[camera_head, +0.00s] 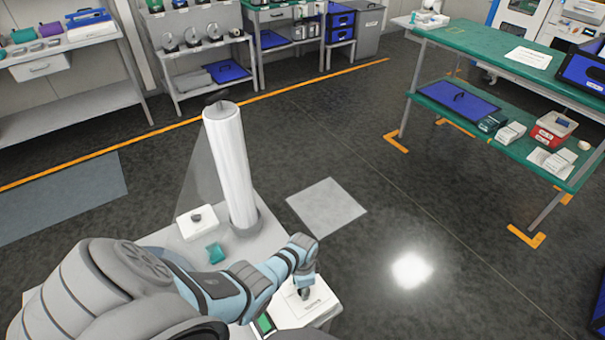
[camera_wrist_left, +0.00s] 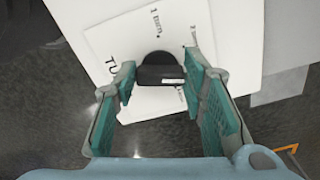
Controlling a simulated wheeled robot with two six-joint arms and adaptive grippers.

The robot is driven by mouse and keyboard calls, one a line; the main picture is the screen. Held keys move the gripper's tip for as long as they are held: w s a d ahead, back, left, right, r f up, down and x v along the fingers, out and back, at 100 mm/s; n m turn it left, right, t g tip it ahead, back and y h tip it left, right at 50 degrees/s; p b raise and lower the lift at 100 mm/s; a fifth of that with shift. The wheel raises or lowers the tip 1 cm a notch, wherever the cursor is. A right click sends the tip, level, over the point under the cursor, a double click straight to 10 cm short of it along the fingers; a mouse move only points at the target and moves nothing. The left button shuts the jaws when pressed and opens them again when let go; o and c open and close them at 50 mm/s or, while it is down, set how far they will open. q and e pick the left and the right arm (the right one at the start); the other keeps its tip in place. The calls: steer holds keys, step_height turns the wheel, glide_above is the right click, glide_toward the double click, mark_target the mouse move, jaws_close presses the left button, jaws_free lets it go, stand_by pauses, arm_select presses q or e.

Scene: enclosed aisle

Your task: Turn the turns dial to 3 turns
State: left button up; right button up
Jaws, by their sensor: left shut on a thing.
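The turns dial is a dark knob (camera_wrist_left: 160,70) on a white panel (camera_wrist_left: 115,45). In the left wrist view a "1 turn" label shows above the knob, another partly cropped label is at its right, and the letters "TU" are at the left. The knob's pointing direction is hard to read. My left gripper (camera_wrist_left: 158,78) has its teal-padded fingers on either side of the knob, shut on it. In the head view my left gripper (camera_head: 304,292) reaches down onto the white panel (camera_head: 318,308) at the bottom centre, and hides most of the dial.
A green-topped table (camera_head: 490,45) stands at right.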

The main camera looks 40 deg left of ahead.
arm_select(q)
steer(key=shift+m, duration=0.5)
steer(key=o, duration=1.2)
steer(key=shift+c, duration=0.2)
steer(key=shift+r, duration=0.1)
step_height(320, 180, up, 12)
